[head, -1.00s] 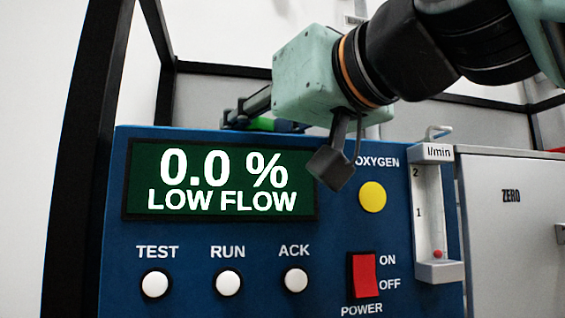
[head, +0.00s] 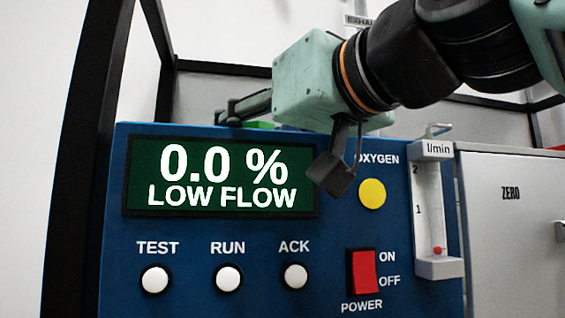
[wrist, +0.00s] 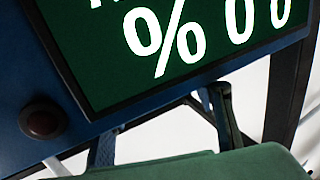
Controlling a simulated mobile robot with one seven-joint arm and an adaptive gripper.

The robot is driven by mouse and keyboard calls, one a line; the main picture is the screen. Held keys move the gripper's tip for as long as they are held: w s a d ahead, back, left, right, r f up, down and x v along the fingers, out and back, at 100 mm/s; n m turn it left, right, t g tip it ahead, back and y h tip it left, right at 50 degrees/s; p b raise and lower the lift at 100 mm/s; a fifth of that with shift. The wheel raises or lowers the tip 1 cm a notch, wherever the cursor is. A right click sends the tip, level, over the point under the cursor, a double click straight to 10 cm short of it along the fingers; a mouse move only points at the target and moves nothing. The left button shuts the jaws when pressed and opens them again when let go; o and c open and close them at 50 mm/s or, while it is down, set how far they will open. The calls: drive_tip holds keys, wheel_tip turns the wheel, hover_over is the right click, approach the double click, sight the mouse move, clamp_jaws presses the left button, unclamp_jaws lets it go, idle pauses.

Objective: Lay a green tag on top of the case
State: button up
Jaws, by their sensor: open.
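The blue case (head: 320,232) fills the front of the head view, with a lit display reading 0.0 % LOW FLOW. A green tag (head: 262,125) shows as a thin green strip at the case's top edge, below my gripper's fingers. Most of it is hidden by the case edge and my gripper, so whether it rests flat cannot be told. In the wrist view the display (wrist: 175,45) appears upside down beside the fingers.
A flow tube (head: 429,215) with a metal hook on top stands at the case's right side. A grey cabinet (head: 510,240) marked ZERO adjoins on the right. Dark frame posts (head: 85,150) stand at the left.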

drive_tip(key=shift+r, duration=0.3)
drive_tip(key=b+v, duration=0.2)
drive_tip(key=v, duration=1)
drive_tip(key=shift+f, duration=0.15)
idle(1.4)
